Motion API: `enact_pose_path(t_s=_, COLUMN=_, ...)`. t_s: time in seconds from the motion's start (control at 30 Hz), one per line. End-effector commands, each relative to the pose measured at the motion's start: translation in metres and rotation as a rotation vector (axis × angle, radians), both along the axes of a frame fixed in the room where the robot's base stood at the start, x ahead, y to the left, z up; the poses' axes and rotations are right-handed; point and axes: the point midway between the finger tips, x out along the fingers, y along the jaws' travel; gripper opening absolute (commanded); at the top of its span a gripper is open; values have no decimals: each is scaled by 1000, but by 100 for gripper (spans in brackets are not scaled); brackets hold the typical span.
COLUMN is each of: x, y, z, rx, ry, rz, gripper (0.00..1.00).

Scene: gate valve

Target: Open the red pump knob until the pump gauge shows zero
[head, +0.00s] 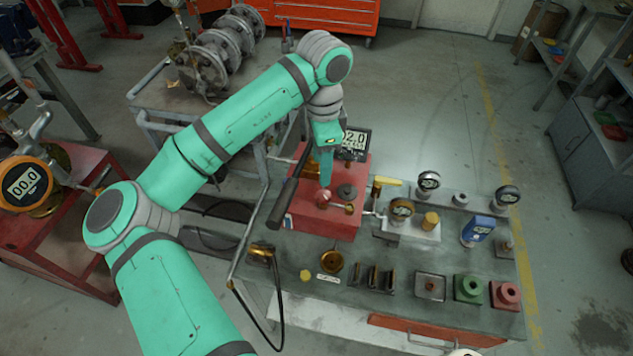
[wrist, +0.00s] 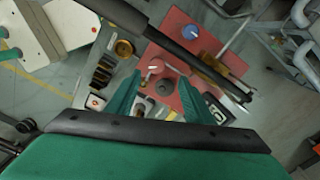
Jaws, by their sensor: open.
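The red pump (head: 315,222) is a red box on the grey workbench. Its small red knob (head: 323,198) sits on top, beside a dark round cap (head: 347,191). My gripper (head: 326,183) points down just above the knob, apart or touching I cannot tell. In the wrist view the open fingers (wrist: 159,77) stand either side of the reddish knob (wrist: 155,66), with no clear grip on it. The pump gauge (head: 355,141) is a black digital display behind my gripper. It shows "2.0", its left edge partly hidden. It also shows in the wrist view (wrist: 215,108), unreadable there.
A black pump lever (head: 287,190) slants close to the left of my gripper. Dial gauges (head: 429,181), a blue device (head: 477,230) and green and red fittings stand to the right. Another digital gauge (head: 25,184) at far left reads "00.0". Flanged pipework (head: 222,50) stands behind.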

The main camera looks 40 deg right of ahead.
Motion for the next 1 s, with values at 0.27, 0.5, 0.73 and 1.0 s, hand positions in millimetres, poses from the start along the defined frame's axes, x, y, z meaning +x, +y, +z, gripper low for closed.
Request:
enact_pose_path(t_s=0.27, x=-2, y=-1, z=-49, rx=2, ry=1, rz=-4, gripper=48)
enact_pose_path(t_s=0.5, x=0, y=0, z=-82, rx=0, ry=0, rz=-1, gripper=48)
enact_pose_path(t_s=0.73, x=0, y=1, z=-94, rx=-1, ry=0, rz=0, gripper=48)
enact_pose_path(t_s=1.0, x=0, y=1, z=-95, rx=-1, ry=0, rz=1, gripper=43)
